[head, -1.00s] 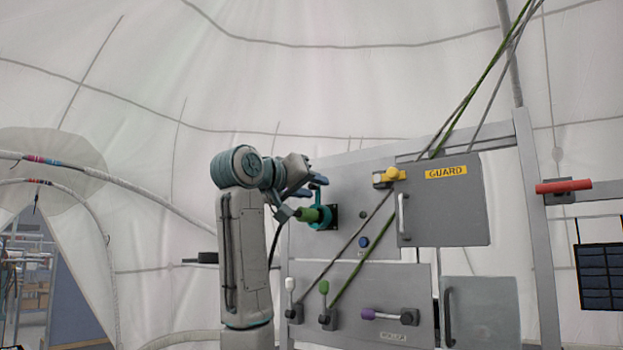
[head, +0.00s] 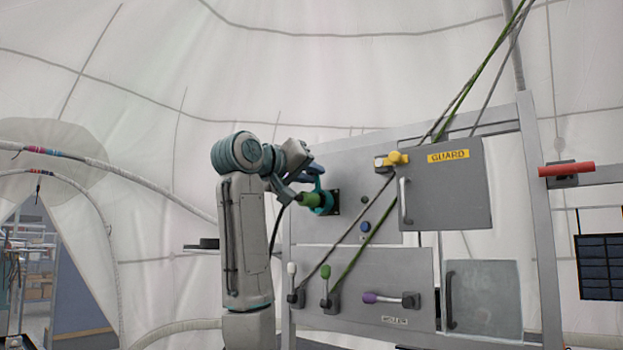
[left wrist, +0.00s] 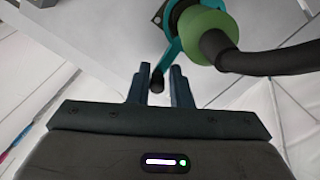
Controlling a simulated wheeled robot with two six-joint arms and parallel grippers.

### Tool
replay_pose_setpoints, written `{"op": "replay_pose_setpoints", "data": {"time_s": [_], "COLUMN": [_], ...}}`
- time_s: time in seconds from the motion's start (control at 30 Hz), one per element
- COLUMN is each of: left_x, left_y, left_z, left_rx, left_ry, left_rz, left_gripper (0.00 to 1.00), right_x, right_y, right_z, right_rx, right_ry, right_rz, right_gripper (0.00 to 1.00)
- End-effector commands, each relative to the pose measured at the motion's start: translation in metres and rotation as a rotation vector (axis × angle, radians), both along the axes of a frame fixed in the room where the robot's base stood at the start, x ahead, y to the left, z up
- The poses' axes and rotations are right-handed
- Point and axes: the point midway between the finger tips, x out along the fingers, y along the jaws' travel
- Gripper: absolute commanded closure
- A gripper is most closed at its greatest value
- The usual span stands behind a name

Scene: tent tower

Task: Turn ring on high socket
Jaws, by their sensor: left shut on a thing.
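The high socket is on the upper left grey panel, with a dark square plate (head: 335,202). A green plug (head: 310,200) sits in it, also seen in the left wrist view (left wrist: 203,35). Around the socket is a teal ring (head: 326,203) with a lever (left wrist: 171,54) ending in a black knob (left wrist: 157,84). My left gripper (head: 312,174) is at this lever. In the left wrist view its two fingers (left wrist: 159,85) are on either side of the knob, shut on the lever. My right gripper is not in view.
A grey door marked GUARD (head: 445,187) with a yellow latch (head: 396,159) is right of the socket. White, green and purple levers (head: 382,298) are on the lower panel. Ropes (head: 440,130) run diagonally across the board. A black cable (left wrist: 265,60) leaves the plug.

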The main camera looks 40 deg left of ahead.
Motion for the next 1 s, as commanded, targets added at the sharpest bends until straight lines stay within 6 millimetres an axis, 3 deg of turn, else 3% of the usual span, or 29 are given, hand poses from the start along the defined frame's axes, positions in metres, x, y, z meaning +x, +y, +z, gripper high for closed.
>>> {"op": "replay_pose_setpoints", "data": {"time_s": [1.0], "left_x": [-0.006], "left_y": [0.045], "left_z": [-0.034], "left_rx": [-0.922], "left_ry": [-0.109], "left_rz": [-0.001], "left_gripper": [1.00], "right_x": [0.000], "right_y": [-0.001], "right_z": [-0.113], "right_rx": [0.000], "right_ry": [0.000], "right_rz": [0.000], "right_gripper": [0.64]}}
